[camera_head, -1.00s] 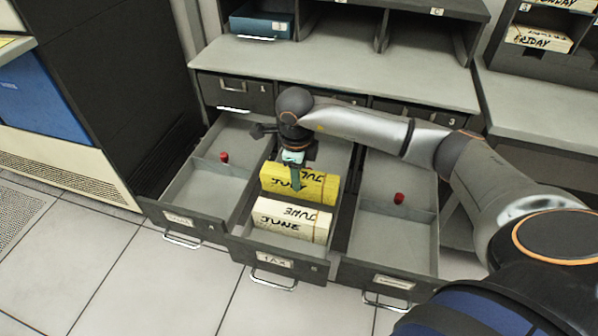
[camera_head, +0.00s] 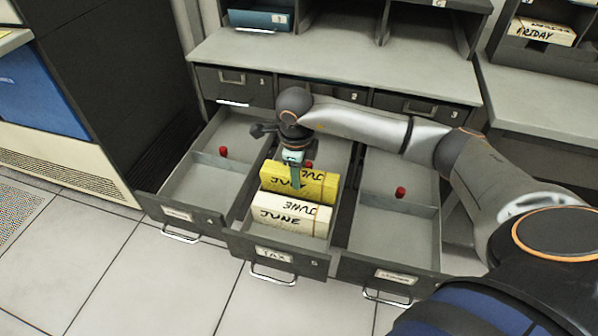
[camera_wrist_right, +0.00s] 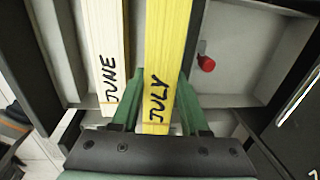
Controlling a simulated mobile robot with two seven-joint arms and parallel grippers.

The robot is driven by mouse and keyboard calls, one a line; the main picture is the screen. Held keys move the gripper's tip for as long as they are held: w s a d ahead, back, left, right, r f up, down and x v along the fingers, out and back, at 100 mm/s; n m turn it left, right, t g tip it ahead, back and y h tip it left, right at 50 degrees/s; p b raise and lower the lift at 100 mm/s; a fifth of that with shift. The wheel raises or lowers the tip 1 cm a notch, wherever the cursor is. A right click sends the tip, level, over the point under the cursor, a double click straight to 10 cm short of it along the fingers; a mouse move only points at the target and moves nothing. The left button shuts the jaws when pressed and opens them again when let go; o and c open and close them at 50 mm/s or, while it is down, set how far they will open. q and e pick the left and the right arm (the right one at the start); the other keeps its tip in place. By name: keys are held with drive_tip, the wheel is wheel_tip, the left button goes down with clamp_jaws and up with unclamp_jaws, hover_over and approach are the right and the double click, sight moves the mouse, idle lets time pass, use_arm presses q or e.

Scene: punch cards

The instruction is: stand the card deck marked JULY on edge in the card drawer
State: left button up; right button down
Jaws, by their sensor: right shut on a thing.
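The yellow card deck marked JULY (camera_head: 312,186) is upright on edge in the open middle drawer (camera_head: 270,254), just behind the cream JUNE deck (camera_head: 290,214). My right gripper (camera_head: 295,176) comes down from behind and is shut on the JULY deck. In the right wrist view, the green fingers (camera_wrist_right: 158,112) sit on both sides of the JULY deck (camera_wrist_right: 165,50). The JUNE deck (camera_wrist_right: 108,45) stands to its left with a narrow gap between them. The lower edge of JULY is hidden, so I cannot tell whether it touches the drawer floor. My left gripper is out of view.
Open drawers flank the middle one, at left (camera_head: 180,212) and right (camera_head: 392,270), with red pegs (camera_head: 223,151) (camera_head: 400,192) in them. Another red peg (camera_head: 308,165) shows behind the JULY deck. A cabinet counter (camera_head: 335,68) with cubbies is behind.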

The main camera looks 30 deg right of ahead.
sight(299, 195)
drive_tip(key=shift+f+b, duration=1.45)
drive_tip(key=shift+f, duration=0.5)
drive_tip(key=c, duration=0.7)
unclamp_jaws()
drive_tip(key=o, duration=0.4)
drive_tip(key=shift+c, duration=0.2)
drive_tip(key=r, duration=0.4)
drive_tip(key=r+p, duration=0.1)
drive_tip(key=r, duration=0.3)
drive_tip(key=s+a+r, duration=0.1)
drive_tip(key=r, duration=0.3)
drive_tip(key=shift+a+r+p, duration=0.1)
drive_tip(key=shift+r+p, duration=0.15)
drive_tip(key=shift+p, duration=0.05)
